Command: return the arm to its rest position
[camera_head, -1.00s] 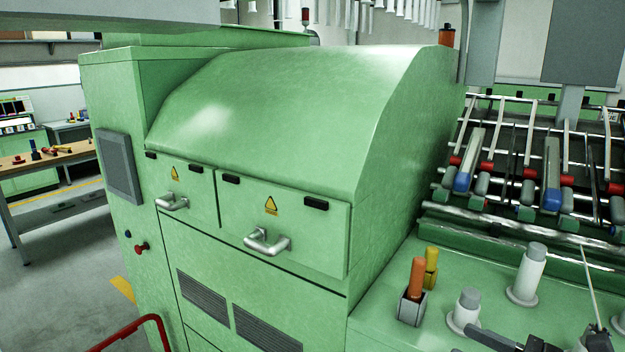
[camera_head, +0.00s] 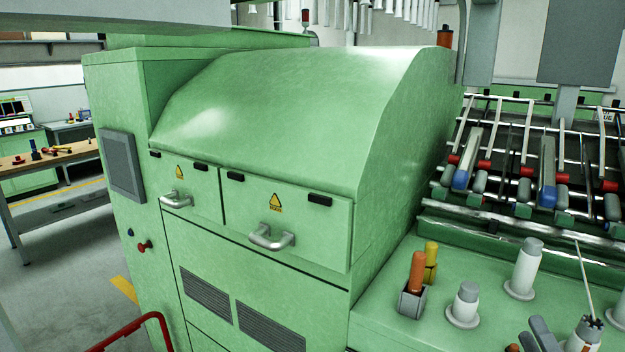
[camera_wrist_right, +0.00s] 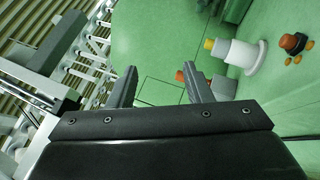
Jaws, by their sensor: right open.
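My right gripper (camera_head: 543,336) shows only in part at the bottom right edge of the head view, low over the green machine's side deck (camera_head: 470,265). In the right wrist view, my right gripper (camera_wrist_right: 159,82) has two dark fingers standing apart with nothing between them. Green surface and thin dark seam lines show beyond the fingers. The rest of the right arm lies outside the head view. My left gripper does not show.
An orange-handled tool (camera_head: 417,272) and a yellow one (camera_head: 431,258) stand in holders on the deck. White posts (camera_head: 466,303) (camera_head: 527,265) rise beside them. The roller rack (camera_head: 545,165) slopes behind. The large green machine (camera_head: 290,110) fills the middle. Open floor lies at left.

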